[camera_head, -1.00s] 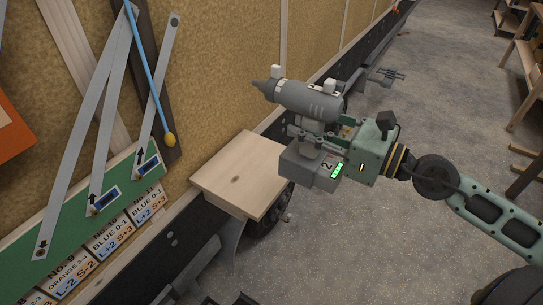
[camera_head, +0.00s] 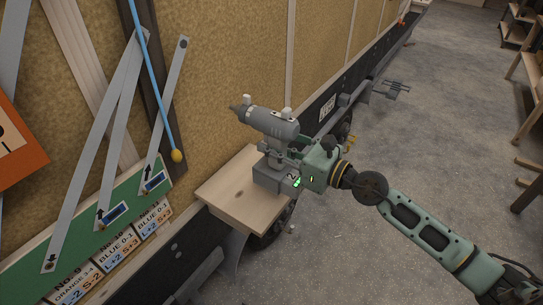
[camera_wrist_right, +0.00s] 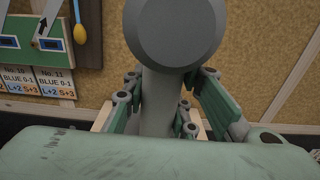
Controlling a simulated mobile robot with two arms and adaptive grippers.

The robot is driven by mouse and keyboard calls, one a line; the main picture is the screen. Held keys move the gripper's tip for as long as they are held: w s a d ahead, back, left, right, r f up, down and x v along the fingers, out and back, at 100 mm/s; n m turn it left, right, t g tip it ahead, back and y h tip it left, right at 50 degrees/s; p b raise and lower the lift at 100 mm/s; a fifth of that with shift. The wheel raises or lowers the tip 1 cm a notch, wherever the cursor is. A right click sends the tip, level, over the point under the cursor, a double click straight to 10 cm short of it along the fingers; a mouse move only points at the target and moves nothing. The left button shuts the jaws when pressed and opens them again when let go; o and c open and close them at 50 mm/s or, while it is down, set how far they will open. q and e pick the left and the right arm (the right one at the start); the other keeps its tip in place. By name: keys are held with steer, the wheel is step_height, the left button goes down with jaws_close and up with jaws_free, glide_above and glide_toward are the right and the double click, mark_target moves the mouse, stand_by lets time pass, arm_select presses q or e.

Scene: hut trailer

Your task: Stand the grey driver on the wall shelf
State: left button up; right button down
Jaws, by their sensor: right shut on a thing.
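The grey driver (camera_head: 270,123) is upright in the head view, its nose pointing left toward the wall and its battery base (camera_head: 270,177) at the bottom. My right gripper (camera_head: 281,154) is shut around its handle, which also shows between the fingers in the right wrist view (camera_wrist_right: 158,105). The wooden wall shelf (camera_head: 236,193) juts out from the trailer wall. The driver's base overlaps the shelf's right part in the head view; I cannot tell whether it touches the shelf or hovers just above. My left gripper is not in view.
A green board (camera_head: 120,213) with grey levers and number labels is on the wall left of the shelf. A blue cord with a yellow end (camera_head: 177,156) hangs near it. The shelf top is otherwise bare. Open floor (camera_head: 400,150) lies to the right.

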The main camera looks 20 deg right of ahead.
mark_target(272, 159)
steer(key=shift+w+a, duration=0.1)
steer(key=shift+w, duration=0.15)
steer(key=shift+f, duration=0.3)
step_height(272, 159, down, 2)
steer(key=shift+f+b, duration=0.25)
steer(key=shift+b, duration=0.6)
steer(key=shift+f, duration=0.45)
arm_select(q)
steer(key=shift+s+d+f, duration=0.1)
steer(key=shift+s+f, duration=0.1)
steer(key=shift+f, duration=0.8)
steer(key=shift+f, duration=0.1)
arm_select(e)
steer(key=shift+f, duration=0.1)
steer(key=c, duration=1.9)
jaws_free()
steer(key=shift+s+f+b, duration=0.1)
steer(key=shift+f+b, duration=0.15)
steer(key=shift+b, duration=0.1)
steer(key=o, duration=0.5)
steer(key=shift+c, duration=0.2)
